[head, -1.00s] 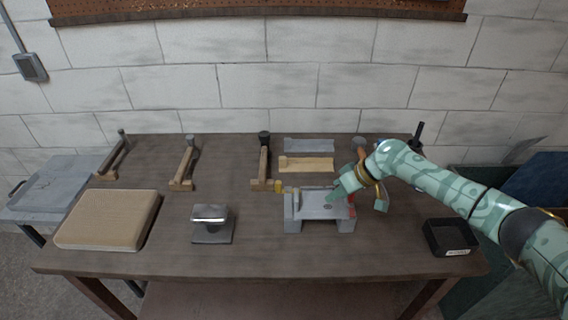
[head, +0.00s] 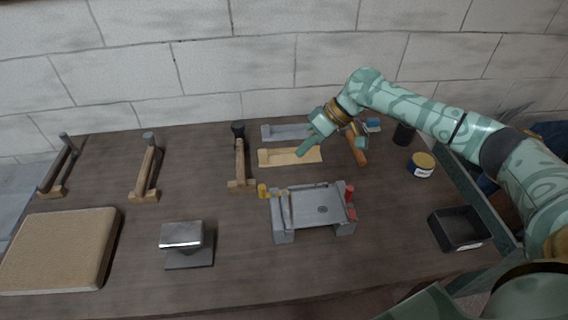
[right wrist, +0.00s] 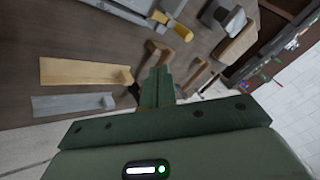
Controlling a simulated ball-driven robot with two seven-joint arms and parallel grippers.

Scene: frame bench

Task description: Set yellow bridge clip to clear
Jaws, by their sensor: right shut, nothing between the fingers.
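The yellow bridge clip (head: 262,190) is at the back left corner of the grey fixture (head: 310,230), by its left upright. A yellow piece also shows in the right wrist view (right wrist: 180,30), close to the fixture edge. Whether the clip is across the fixture or beside it is hard to tell. A red clip (head: 350,192) is at the fixture's right side. My right gripper (head: 307,146) is shut and empty, behind the fixture and over the tan notched block (head: 290,156). Its shut fingers show in the right wrist view (right wrist: 157,88). My left gripper is out of view.
A grey notched block (head: 285,132) lies behind the tan one. A metal block (head: 188,245) and a tan pad (head: 60,250) are in front left. A black tray (head: 457,228) and a round tin (head: 421,164) are at right.

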